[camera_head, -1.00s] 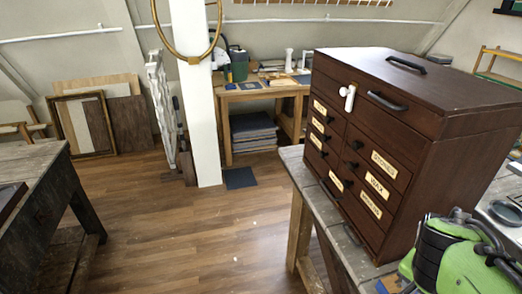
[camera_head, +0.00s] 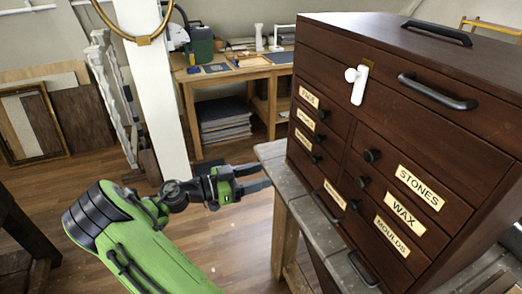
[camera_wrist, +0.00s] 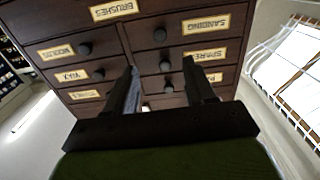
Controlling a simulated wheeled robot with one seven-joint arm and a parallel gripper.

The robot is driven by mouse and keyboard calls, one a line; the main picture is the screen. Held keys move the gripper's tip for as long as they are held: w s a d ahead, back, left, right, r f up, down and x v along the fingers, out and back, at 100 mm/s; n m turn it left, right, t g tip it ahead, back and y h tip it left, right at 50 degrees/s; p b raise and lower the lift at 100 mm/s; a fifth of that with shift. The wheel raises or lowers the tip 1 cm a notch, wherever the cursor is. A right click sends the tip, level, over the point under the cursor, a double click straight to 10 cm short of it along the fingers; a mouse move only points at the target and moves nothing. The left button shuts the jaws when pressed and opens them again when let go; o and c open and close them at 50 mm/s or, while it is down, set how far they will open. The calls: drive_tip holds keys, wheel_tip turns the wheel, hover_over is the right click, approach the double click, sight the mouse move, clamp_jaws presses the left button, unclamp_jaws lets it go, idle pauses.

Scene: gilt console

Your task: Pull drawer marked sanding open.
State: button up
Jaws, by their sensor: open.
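The sanding drawer is the lowest of the small drawers in the left column of a dark wooden chest. Its label (camera_head: 304,142) is too small to read in the head view. In the upside-down wrist view, the SANDING label (camera_wrist: 206,24) is readable at upper right, with the drawer's dark round knob (camera_wrist: 160,34) beside it. The drawer looks closed. My gripper (camera_head: 260,178) is open and empty, left of the chest and apart from it. In the wrist view its fingers (camera_wrist: 159,66) point at the chest front, with the spares knob (camera_wrist: 165,66) between the tips.
The chest (camera_head: 480,140) stands on a grey workbench (camera_head: 275,160). A white latch (camera_head: 358,84) hangs at its upper front. Other labels include STONES (camera_head: 420,187), WAX (camera_head: 404,216) and, in the wrist view, BRUSHES (camera_wrist: 114,10). A wooden table (camera_head: 235,72) stands behind.

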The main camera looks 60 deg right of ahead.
sight(311, 160)
drive_tip(key=x, duration=1.5)
drive_tip(key=shift+s+d+r+p, duration=0.2)
drive_tip(key=shift+d+r+p, duration=0.05)
drive_tip(key=shift+r+p, duration=0.1)
drive_tip(key=shift+c, duration=0.3)
clamp_jaws()
